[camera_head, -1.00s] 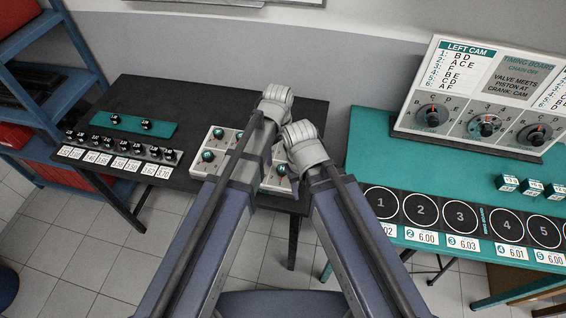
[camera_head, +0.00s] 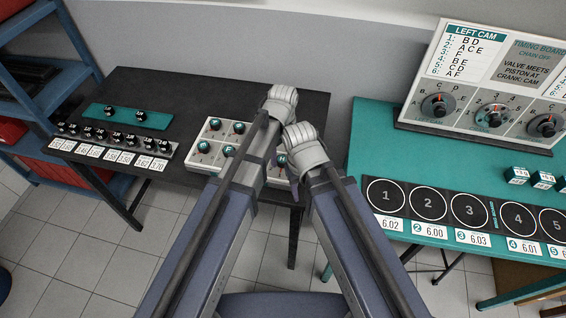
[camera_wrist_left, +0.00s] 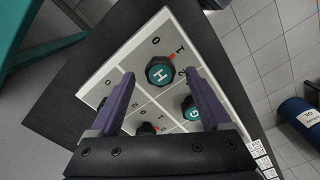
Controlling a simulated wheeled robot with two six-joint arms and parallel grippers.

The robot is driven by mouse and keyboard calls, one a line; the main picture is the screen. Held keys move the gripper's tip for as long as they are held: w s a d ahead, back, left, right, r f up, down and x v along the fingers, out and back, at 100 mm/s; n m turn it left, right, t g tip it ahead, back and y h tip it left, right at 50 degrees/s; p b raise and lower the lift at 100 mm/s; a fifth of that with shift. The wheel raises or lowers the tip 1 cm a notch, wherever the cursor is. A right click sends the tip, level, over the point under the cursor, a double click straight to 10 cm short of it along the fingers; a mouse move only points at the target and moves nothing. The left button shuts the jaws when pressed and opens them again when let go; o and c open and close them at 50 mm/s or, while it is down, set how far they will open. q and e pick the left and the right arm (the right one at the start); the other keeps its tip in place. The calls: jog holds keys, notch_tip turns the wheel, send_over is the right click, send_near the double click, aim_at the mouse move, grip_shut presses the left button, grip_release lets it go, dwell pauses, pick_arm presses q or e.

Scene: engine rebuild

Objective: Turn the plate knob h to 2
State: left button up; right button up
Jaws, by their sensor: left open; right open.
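The plate knob h (camera_wrist_left: 160,71) is a dark round knob with a teal cap marked H, on a white plate (camera_wrist_left: 118,75) in the left wrist view. Its red mark points toward the label 1; a 0 and what looks like a 2 flank that label. My left gripper (camera_wrist_left: 163,80) is open, its two fingers on either side of knob h in the picture; I cannot tell whether they touch it. In the head view my left gripper (camera_head: 281,101) is over the plate's right side and hides part of it. My right gripper (camera_head: 302,138) is just below it; its jaws are unclear.
Knob G (camera_wrist_left: 190,108) is close to the right finger. Other knobs sit on the plate (camera_head: 201,160) in the head view. A rack of black knobs (camera_head: 116,147) is at left on the black table (camera_head: 180,88). A teal table (camera_head: 372,128) with a timing board (camera_head: 455,80) is at right.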

pick_arm(q)
jog(key=shift+f+b, duration=0.5)
jog(key=shift+f, duration=0.45)
pick_arm(e)
jog(key=shift+f, duration=0.9)
pick_arm(q)
jog(key=shift+c, duration=0.3)
grip_shut()
jog(key=m, duration=0.5)
jog(key=shift+m, duration=0.4)
jog(key=m, duration=0.5)
jog(key=shift+a+m, duration=0.15)
jog(key=shift+m, duration=0.25)
